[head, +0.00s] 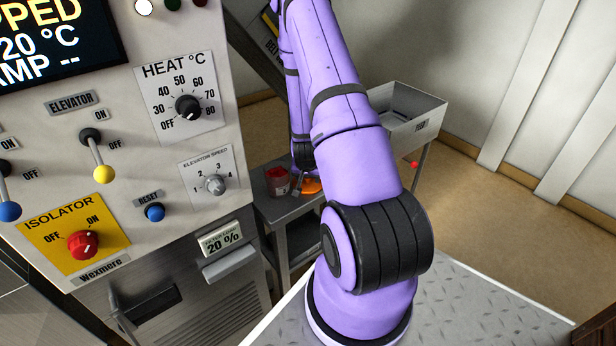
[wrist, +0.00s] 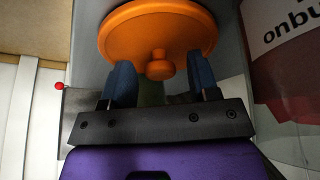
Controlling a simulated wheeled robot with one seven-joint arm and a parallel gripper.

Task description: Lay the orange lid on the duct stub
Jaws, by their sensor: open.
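The orange lid (wrist: 157,32) is a round disc with a small knob. In the wrist view its knob (wrist: 159,66) lies between the two fingers of my gripper (wrist: 161,84), with a gap on each side. My gripper is open and holds nothing. In the head view the lid (head: 311,186) lies on a small grey side table, partly hidden by my purple arm. The gripper (head: 297,187) shows there only in small part, close beside the lid. I cannot make out the duct stub in either view.
A red container (head: 277,181) stands on the grey side table (head: 290,207), left of the lid. A grey feed bin (head: 407,122) stands behind my arm to the right. The control panel (head: 120,130) fills the left. Open floor lies at the right.

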